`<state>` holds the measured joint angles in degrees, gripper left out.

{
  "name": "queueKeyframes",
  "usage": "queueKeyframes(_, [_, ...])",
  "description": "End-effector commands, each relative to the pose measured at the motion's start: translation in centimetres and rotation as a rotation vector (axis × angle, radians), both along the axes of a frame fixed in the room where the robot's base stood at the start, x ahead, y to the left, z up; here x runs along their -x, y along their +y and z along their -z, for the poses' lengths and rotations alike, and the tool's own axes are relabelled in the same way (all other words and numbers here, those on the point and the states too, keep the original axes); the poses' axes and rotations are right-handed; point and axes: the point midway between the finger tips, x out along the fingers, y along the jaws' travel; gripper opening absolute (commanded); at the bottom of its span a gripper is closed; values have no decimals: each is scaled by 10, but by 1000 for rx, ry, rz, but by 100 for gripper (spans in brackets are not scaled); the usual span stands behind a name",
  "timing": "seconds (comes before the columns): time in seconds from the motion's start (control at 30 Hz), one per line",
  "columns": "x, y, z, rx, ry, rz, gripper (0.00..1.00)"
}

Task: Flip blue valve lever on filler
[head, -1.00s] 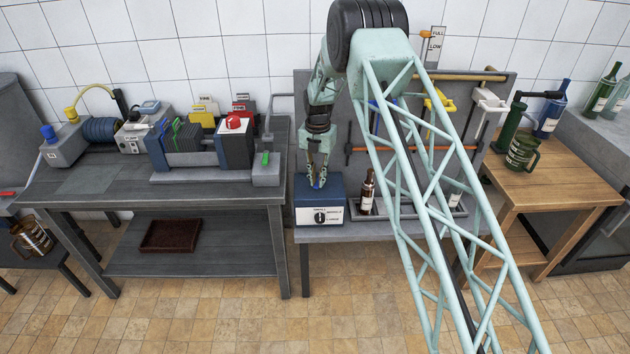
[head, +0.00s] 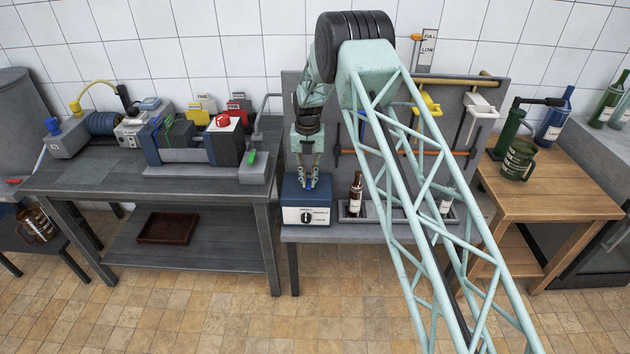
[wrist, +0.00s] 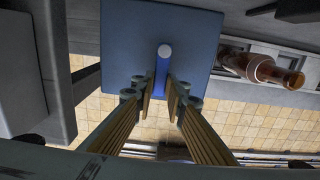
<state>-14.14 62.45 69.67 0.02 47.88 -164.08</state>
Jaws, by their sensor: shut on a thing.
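The filler has a blue box (head: 306,214) with a white dial plate on its front, standing on the grey bench. The blue valve lever (wrist: 162,74), with a pale round tip, rises from the top of the box. My gripper (head: 309,184) points down at the box top from above. In the wrist view its two fingers (wrist: 162,88) stand on either side of the lever, shut on it. In the head view the fingers hide much of the lever, so its exact tilt is hard to tell.
A brown bottle (head: 355,190) stands in the filler tray just right of the box. A grey panel with coloured pipes is behind. My arm covers part of the filler. A machine with a red knob (head: 227,118) is on the left table; a green jug (head: 518,160) is on the wooden table.

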Motion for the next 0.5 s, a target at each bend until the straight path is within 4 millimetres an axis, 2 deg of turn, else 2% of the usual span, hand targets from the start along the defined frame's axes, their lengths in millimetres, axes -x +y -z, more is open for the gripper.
queueKeyframes(0.2, [1, 7, 0, 1, 1, -26, 0])
queueKeyframes(0.5, [1, 8, 0, 1, 1, -28, 0])
